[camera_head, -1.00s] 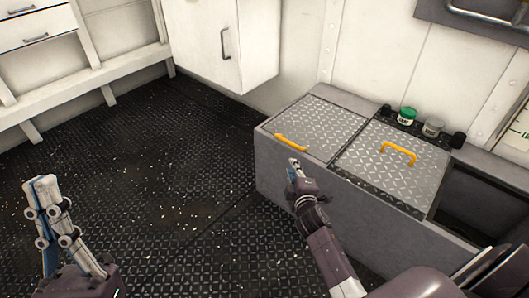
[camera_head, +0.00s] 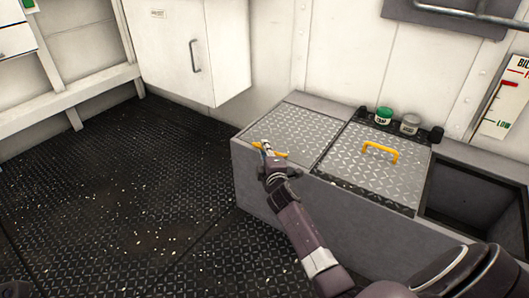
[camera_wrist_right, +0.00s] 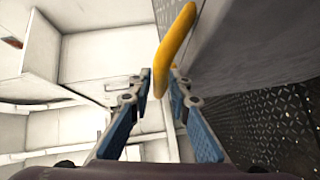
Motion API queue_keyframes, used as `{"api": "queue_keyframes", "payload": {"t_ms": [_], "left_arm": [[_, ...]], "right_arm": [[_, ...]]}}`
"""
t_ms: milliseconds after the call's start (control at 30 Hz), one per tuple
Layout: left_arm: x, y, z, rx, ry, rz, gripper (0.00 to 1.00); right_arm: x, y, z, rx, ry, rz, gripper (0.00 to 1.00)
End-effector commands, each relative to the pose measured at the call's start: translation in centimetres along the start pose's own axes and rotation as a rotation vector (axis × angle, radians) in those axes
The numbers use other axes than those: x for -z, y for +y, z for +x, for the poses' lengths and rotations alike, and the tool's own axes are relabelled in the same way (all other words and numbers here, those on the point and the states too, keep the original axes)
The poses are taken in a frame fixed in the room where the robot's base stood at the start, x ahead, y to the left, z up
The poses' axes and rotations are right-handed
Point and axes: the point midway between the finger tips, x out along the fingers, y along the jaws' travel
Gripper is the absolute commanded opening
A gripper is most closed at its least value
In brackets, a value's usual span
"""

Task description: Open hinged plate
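Two silver tread plates lie flat on the grey box. The left plate (camera_head: 300,126) has a yellow handle (camera_head: 269,149) near its front left edge. The right plate (camera_head: 375,176) has its own yellow handle (camera_head: 380,152). My right gripper (camera_head: 266,146) is at the left plate's handle and hides part of it. In the right wrist view the handle (camera_wrist_right: 174,50) passes between the two narrowly spaced fingertips (camera_wrist_right: 161,80), which look closed around it. My left gripper is out of view; only a dark fragment shows in the head view's bottom left corner.
A white cabinet (camera_head: 190,50) hangs behind.

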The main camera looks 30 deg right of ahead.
Motion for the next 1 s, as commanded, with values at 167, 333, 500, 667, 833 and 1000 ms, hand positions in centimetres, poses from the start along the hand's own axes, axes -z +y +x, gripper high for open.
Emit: {"api": "queue_keyframes", "payload": {"t_ms": [167,333,500,667,833,1000], "left_arm": [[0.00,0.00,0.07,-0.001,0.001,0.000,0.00],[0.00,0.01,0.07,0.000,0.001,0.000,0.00],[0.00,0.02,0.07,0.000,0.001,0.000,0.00],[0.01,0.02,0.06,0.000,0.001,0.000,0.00],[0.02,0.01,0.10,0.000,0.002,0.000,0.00],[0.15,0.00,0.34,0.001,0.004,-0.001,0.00]], "right_arm": [[0.00,0.03,0.15,0.000,0.000,0.000,0.18],[-0.01,0.03,0.13,0.000,0.000,0.000,0.09],[-0.01,0.01,0.12,0.000,0.000,-0.001,0.00],[-0.02,-0.02,0.11,0.001,0.000,-0.001,0.00],[-0.01,-0.01,0.10,0.001,0.000,0.000,0.00],[0.00,0.20,0.07,0.004,-0.001,0.002,0.00]]}}
